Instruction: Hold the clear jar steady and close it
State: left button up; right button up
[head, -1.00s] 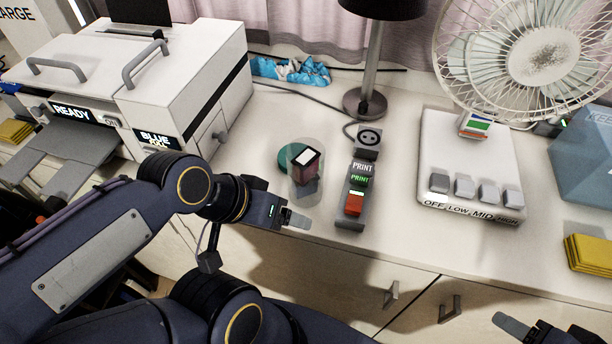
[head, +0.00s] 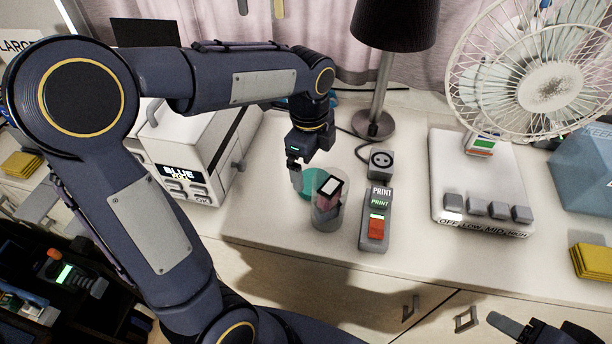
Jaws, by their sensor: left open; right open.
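The clear jar (head: 329,212) stands upright on the counter with a dark red and white cartridge-like block (head: 329,193) inside. A flat teal disc (head: 312,184), which looks like its lid, lies on the counter just behind and left of the jar. My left gripper (head: 297,180) is open and points down over the disc's left edge; whether it touches the disc I cannot tell. My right gripper (head: 513,325) is open and empty at the bottom right, in front of the counter and well away from the jar. It is partly cut off by the frame.
A PRINT switch box (head: 375,218) and a socket block (head: 381,163) stand right of the jar. A lamp (head: 374,124) is behind, a fan (head: 548,88) with its button base (head: 460,180) at right. A white printer (head: 190,150) is at left. The counter in front of the jar is clear.

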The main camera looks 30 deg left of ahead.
pick_arm(q)
jog(key=shift+w+f+m, duration=0.2)
jog(key=shift+w+m, duration=0.25)
jog(key=shift+m, duration=0.1)
jog(key=shift+w+f+m, duration=0.15)
jog(key=shift+w+m, duration=0.3)
jog(key=shift+m, duration=0.1)
jog(key=shift+f, duration=1.3)
jog(key=f, duration=0.1)
jog(key=f+p, duration=0.1)
jog(key=f, duration=0.3)
jog(key=shift+w+a+f+p, duration=0.1)
jog(key=shift+w+a+p, duration=0.05)
jog(key=shift+a+p, duration=0.15)
